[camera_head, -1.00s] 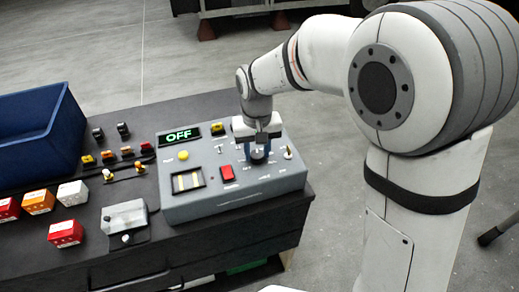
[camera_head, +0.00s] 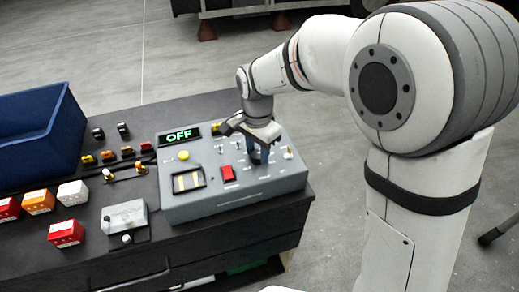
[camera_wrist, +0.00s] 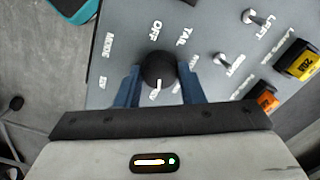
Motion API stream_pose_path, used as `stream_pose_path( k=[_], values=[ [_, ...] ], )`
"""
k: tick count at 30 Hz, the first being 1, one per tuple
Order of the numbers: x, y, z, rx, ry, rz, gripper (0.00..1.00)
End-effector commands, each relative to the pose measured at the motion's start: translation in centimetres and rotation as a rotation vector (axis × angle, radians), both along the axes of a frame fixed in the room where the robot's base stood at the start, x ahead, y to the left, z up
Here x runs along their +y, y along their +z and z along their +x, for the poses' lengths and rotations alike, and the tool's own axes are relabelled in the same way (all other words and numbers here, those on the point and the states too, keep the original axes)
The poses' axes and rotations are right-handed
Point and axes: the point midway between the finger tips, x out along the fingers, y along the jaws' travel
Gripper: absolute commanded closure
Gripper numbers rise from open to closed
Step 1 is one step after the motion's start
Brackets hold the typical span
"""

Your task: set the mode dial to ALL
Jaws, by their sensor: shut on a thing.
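The mode dial (camera_wrist: 158,66) is a round black knob with a white mark on its edge nearest my wrist. It sits on the grey control box (camera_head: 195,207) among white printed labels, with OFF and TAIL above it in the wrist view; some other labels are too small or hidden to read. My gripper (camera_head: 258,155) is shut on the dial, its blue fingers on either side of it, as the wrist view of my gripper (camera_wrist: 160,78) shows. In the head view the fingers mostly hide the dial. The green display (camera_head: 179,135) reads OFF.
Toggle levers (camera_wrist: 225,60), a red button (camera_head: 228,173) and a yellow button (camera_head: 183,155) are near the dial. A yellow-black part (camera_wrist: 297,62) is at the right in the wrist view. A blue bin (camera_head: 65,150) and several coloured blocks (camera_head: 66,233) are to the left.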

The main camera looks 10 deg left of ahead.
Motion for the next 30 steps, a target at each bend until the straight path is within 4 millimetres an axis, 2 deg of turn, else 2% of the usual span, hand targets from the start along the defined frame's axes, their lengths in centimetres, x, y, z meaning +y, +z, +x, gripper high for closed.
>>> stream_pose_path(
  k=[18,30],
  values=[
    [0.06,0.20,0.32,-0.008,-0.581,0.009,0.88],
    [0.05,0.18,0.32,-0.006,-0.857,0.011,0.88]
  ],
)
